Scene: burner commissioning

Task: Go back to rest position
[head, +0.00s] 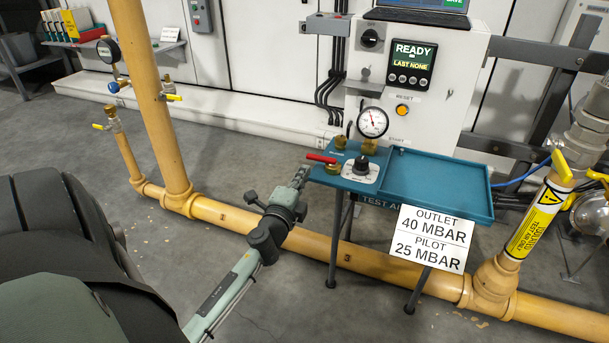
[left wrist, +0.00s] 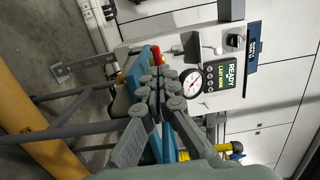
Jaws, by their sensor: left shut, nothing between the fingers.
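My left gripper (head: 301,174) reaches in from the lower left and is shut and empty. Its tips are at the left edge of the teal test stand (head: 437,208), just below the red-handled valve (head: 321,158). I cannot tell whether they touch the stand. In the left wrist view the closed fingers (left wrist: 158,78) hide part of the stand, and the red handle (left wrist: 157,55) shows just beyond them. My right gripper is not in view.
A pressure gauge (head: 373,122) and black knob (head: 361,165) are at the stand. The display (head: 411,66) reads READY, LAST NONE. A yellow pipe (head: 240,222) runs low behind my arm. Yellow-handled valves (head: 562,167) stand at right. Open floor lies left of the stand.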

